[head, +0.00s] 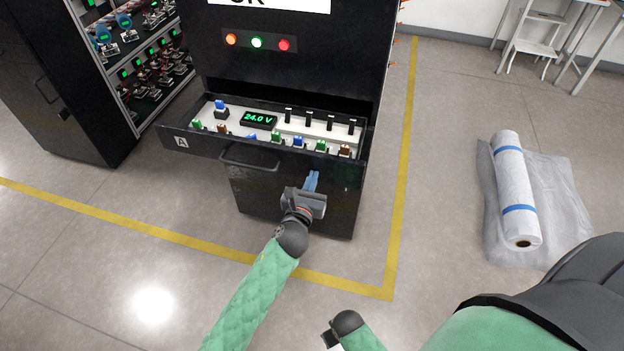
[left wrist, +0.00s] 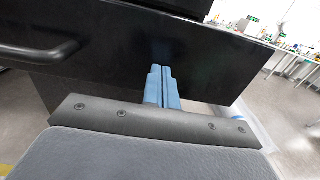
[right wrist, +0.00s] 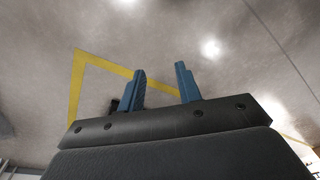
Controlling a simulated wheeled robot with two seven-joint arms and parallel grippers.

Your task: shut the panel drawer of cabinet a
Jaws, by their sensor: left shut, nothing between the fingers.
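The panel drawer (head: 340,171) of cabinet A (head: 300,70) is pulled out, with its black front, an "A" label at the left and a bar handle (head: 250,163). In the left wrist view the drawer front (left wrist: 120,60) and its handle (left wrist: 40,52) fill the upper part. My left gripper (head: 312,178) is shut and empty, in front of the drawer face, to the right of the handle. Its blue fingertips (left wrist: 161,75) point at the face; I cannot tell whether they touch. My right gripper (right wrist: 160,80) is open and empty, over bare floor.
Inside the drawer are a 24.0 V display (head: 259,118), black switches and coloured connectors. A rack (head: 150,60) stands at the left. A wrapped roll (head: 515,190) lies on plastic sheet at the right. Yellow tape (head: 403,150) marks the floor. A step stool (head: 535,45) stands behind.

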